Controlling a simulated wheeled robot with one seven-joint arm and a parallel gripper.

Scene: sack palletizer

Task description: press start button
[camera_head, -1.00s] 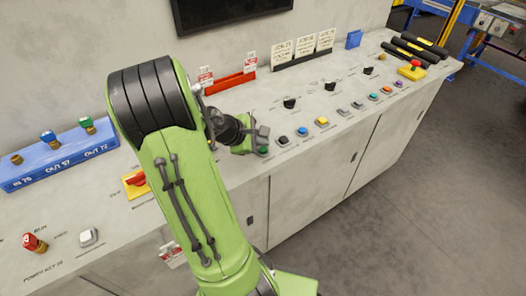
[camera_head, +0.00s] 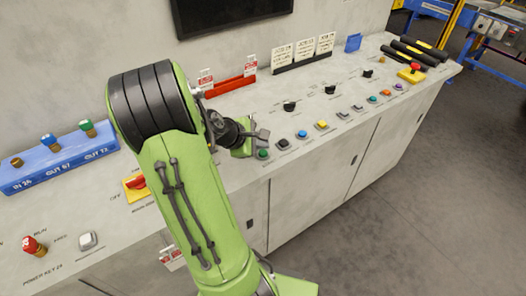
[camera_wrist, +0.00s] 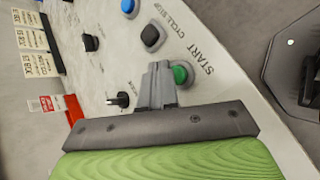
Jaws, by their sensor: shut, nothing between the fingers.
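The green start button (camera_wrist: 180,75) sits on the console beside the printed word START in the wrist view. It also shows in the head view (camera_head: 263,155), just in front of my gripper. My gripper (camera_wrist: 158,72) is shut and empty. In the wrist view its fingertips lie right beside the green button, overlapping its edge; I cannot tell whether they touch it. In the head view my gripper (camera_head: 262,136) is low over the panel, close behind the button.
A black cycle stop button (camera_wrist: 152,37) and a blue button (camera_wrist: 129,7) are in the same row. A black selector knob (camera_wrist: 121,100) is near my gripper. A yellow button (camera_head: 322,126) is farther along. A red rack (camera_head: 231,85) stands at the panel's back.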

